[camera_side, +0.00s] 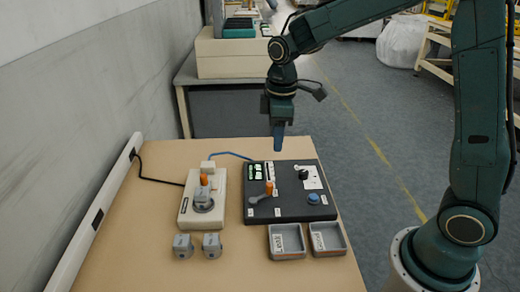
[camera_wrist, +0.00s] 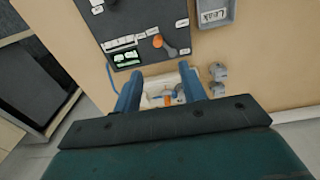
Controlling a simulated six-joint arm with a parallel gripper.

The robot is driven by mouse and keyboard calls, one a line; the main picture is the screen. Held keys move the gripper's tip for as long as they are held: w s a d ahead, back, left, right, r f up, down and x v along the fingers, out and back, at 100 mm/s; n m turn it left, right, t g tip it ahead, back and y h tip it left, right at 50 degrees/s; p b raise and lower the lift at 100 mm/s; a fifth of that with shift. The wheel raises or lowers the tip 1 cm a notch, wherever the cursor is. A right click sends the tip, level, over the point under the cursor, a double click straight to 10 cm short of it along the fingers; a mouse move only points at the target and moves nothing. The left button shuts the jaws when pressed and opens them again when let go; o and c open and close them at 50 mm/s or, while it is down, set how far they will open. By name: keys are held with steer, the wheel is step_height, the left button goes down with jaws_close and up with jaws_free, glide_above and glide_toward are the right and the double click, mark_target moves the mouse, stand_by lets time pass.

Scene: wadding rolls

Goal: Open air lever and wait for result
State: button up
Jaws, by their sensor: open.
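A black control panel (camera_side: 290,208) lies on the table with an air lever, grey with an orange knob (camera_side: 269,187), on its left part. In the wrist view the orange knob (camera_wrist: 158,41) shows just beyond my fingertips, with the grey lever arm (camera_wrist: 172,51) beside it. The panel has a small green-lit display (camera_side: 255,171) at its upper left; its reading is too small to tell. My gripper (camera_side: 278,150) is open and empty, pointing down above the panel's back edge. It also shows in the wrist view (camera_wrist: 158,72), apart from the lever.
A cream test station (camera_side: 188,212) with an orange-topped fixture stands left of the panel, joined by a blue hose (camera_side: 232,154). Two grey parts (camera_side: 183,246) (camera_side: 212,245) sit in front. Two grey trays (camera_side: 287,242) (camera_side: 327,239) lie before the panel; one reads LEAK (camera_wrist: 210,15).

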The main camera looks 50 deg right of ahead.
mark_target(269, 184)
steer(key=w+f, duration=0.1)
steer(key=w+f+n, duration=0.1)
steer(key=f, duration=0.1)
steer(key=shift+a+g, duration=0.1)
steer(key=shift+g, duration=0.2)
steer(key=shift+f, duration=0.1)
step_height(269, 184, down, 14)
steer(key=shift+r, duration=0.2)
stand_by(0.4)
steer(key=shift+c, duration=0.4)
jaws_close()
